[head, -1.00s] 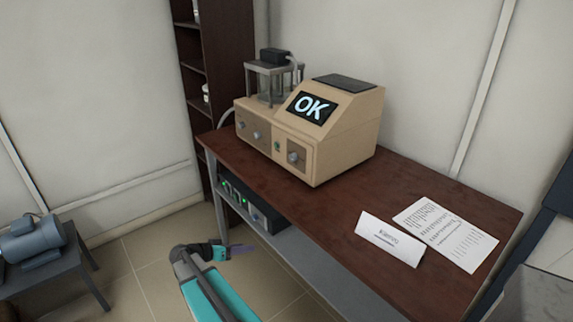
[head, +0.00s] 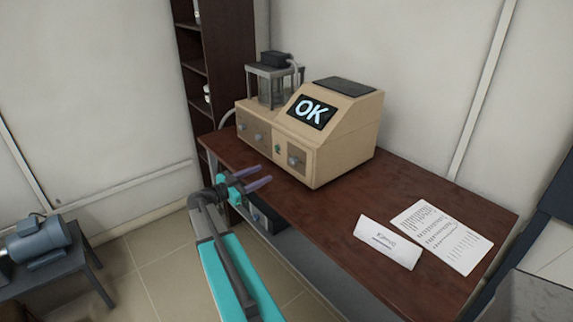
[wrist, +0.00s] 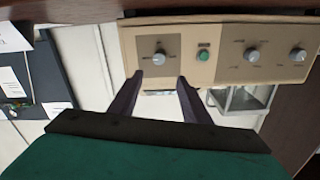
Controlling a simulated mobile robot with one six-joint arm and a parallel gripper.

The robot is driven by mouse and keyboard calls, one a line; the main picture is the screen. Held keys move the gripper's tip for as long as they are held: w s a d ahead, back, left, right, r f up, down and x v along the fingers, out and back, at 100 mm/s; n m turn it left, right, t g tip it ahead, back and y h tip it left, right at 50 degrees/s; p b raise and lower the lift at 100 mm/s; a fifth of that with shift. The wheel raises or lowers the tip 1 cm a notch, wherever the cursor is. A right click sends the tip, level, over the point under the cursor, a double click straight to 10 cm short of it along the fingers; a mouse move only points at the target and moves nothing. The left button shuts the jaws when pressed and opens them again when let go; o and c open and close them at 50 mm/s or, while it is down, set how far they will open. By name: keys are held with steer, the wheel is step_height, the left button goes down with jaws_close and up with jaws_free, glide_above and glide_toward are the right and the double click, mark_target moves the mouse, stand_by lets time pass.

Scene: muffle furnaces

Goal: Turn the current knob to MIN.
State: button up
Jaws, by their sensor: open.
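The beige machine (head: 345,140) stands on the table with several grey knobs on its front. One knob (head: 295,160) sits alone on the right front panel; two more, a left knob (head: 242,127) and a middle knob (head: 258,137), share the left panel. The labels are too small to read, so I cannot tell which is the current knob. My gripper (head: 270,174) is open and empty, in front of the machine near the table's edge. In the wrist view, which looks upside down, my gripper (wrist: 160,78) points toward the lone knob (wrist: 159,58), apart from it.
A green button (wrist: 203,54) sits between the knob panels. The screen (head: 311,111) reads OK. A glass vessel in a frame (head: 273,83) stands on the machine's left. A folded card (head: 388,243) and printed sheet (head: 442,235) lie on the right of the dark table (head: 330,220).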

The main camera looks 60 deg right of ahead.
mark_target(291, 161)
steer(key=shift+d, duration=0.1)
steer(key=p+x, duration=0.5)
steer(key=x, duration=0.7)
steer(key=shift+p, duration=0.3)
steer(key=shift+x, duration=0.8)
steer(key=shift+s+f, duration=0.1)
steer(key=c, duration=1)
steer(key=shift+a, duration=0.2)
steer(key=shift+c, duration=0.2)
steer(key=shift+d, duration=0.1)
